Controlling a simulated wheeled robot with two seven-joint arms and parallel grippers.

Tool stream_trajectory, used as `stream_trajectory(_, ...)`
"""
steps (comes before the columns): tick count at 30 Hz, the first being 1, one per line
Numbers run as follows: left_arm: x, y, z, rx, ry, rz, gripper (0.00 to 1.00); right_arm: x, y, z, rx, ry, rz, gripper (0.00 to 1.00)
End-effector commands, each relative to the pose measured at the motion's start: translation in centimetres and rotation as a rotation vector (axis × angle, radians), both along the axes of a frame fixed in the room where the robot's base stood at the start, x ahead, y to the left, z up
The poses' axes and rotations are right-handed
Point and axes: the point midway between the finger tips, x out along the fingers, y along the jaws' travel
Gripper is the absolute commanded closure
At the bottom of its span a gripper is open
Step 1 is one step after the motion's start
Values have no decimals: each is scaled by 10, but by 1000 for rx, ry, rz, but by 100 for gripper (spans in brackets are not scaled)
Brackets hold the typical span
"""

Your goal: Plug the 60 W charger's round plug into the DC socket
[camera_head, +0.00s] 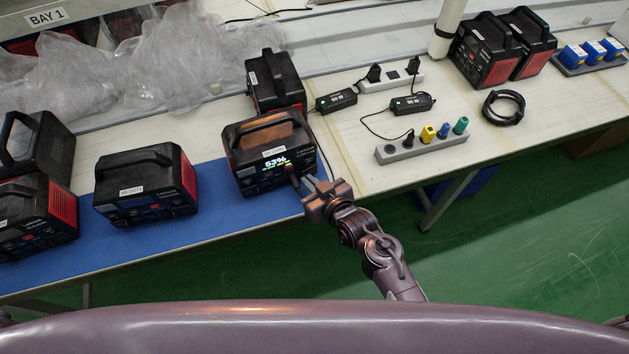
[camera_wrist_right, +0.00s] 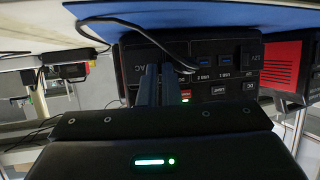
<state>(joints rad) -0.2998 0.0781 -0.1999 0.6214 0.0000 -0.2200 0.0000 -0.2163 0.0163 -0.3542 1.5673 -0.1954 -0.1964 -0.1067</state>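The power station (camera_head: 270,150) with a lit 53% display stands on the blue mat, its front towards me. My right gripper (camera_head: 309,185) is at its lower right front corner, fingers close together around a small dark plug (camera_head: 293,180). In the right wrist view my fingers (camera_wrist_right: 160,85) reach towards the station's front panel (camera_wrist_right: 215,70), upside down there. A black cable (camera_wrist_right: 130,25) loops to the fingertips; the plug's tip is hidden. A DC label (camera_wrist_right: 249,87) shows right of the fingers. The likely 60 W charger (camera_head: 336,101) lies behind, right. My left gripper is out of view.
Another power station (camera_head: 275,80) stands close behind. Others stand left (camera_head: 146,185) on the blue mat (camera_head: 225,205). Right are a second charger (camera_head: 411,104), a power strip (camera_head: 422,147) with coloured plugs and a coiled cable (camera_head: 503,107). The table's front edge is just below my gripper.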

Motion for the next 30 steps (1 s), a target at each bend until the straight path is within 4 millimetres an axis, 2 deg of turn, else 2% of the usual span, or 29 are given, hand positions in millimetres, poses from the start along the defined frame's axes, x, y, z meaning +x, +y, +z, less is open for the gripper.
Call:
stream_trajectory(5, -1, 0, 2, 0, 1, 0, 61, 0, 4, 0, 0, 2, -66, 100)
stream_trajectory(14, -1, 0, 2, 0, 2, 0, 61, 0, 4, 0, -3, 2, -71, 100)
stream_trajectory(15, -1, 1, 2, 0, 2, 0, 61, 0, 4, 0, -3, 2, -71, 92)
stream_trajectory(17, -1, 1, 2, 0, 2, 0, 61, 0, 4, 0, -2, 1, -71, 87)
stream_trajectory(26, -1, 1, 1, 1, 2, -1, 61, -2, 2, 0, -2, 1, -70, 87)
stream_trajectory(30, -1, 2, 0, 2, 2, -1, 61, -14, -5, 5, -3, 1, -71, 87)
